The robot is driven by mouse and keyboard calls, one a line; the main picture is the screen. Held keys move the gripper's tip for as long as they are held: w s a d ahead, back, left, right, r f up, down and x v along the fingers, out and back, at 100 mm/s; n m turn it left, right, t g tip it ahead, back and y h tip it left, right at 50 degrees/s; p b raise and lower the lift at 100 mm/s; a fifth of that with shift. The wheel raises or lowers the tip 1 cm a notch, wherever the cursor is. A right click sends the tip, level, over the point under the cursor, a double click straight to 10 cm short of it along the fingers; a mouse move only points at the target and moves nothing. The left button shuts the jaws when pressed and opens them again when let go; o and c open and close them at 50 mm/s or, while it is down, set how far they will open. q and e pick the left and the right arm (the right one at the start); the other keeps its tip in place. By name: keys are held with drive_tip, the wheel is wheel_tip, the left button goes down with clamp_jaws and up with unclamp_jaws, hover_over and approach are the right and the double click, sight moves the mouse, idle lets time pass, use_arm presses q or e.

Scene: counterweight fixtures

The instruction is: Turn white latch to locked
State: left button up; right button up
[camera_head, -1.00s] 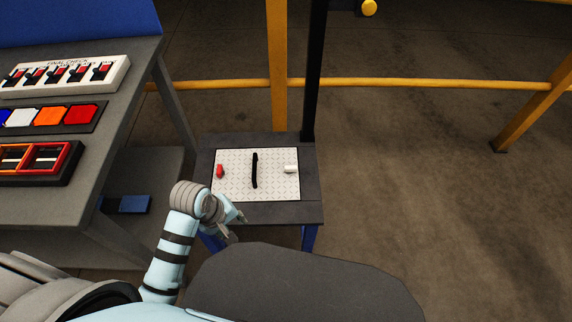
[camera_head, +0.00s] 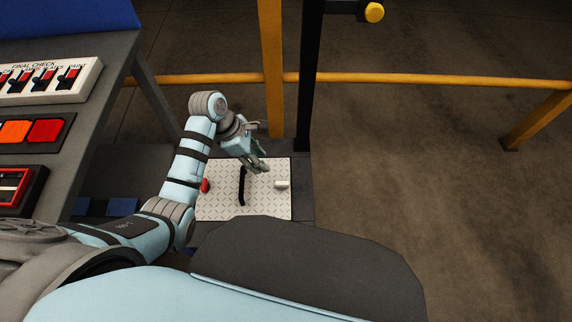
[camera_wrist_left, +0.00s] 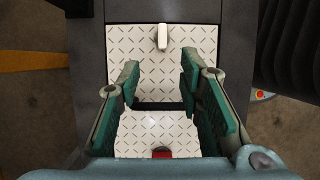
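The white latch (camera_head: 282,184) is a small bar on the right side of a light patterned plate (camera_head: 268,208) in the head view. It also shows in the left wrist view (camera_wrist_left: 162,36), at the top centre beyond the fingertips. My left gripper (camera_head: 262,167) is above the plate's far part, left of the white latch and apart from it. In the left wrist view my left gripper (camera_wrist_left: 160,76) is open and empty, fingers spread. A black handle (camera_head: 242,188) stands mid-plate; a red latch (camera_head: 205,186) is on its left. My right gripper is out of view.
The plate lies on a dark stand (camera_head: 303,200) beside a black post (camera_head: 309,90) and a yellow post (camera_head: 271,70). A grey bench with switches (camera_head: 45,78) and coloured buttons (camera_head: 46,130) stands at the left. Open floor lies to the right.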

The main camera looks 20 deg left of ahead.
use_arm(q)
drive_tip(key=b, duration=0.3)
approach(281, 182)
drive_tip(key=f, duration=0.2)
drive_tip(key=b+x, duration=0.1)
drive_tip(key=x, duration=0.2)
drive_tip(key=b+x, duration=0.2)
drive_tip(key=x, duration=0.1)
drive_tip(key=shift+d, duration=0.4)
drive_tip(key=shift+d+f, duration=0.2)
drive_tip(key=shift+f, duration=0.2)
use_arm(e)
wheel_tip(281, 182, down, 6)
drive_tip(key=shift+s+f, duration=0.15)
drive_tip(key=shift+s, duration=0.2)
use_arm(q)
drive_tip(key=shift+r, duration=0.1)
clamp_jaws()
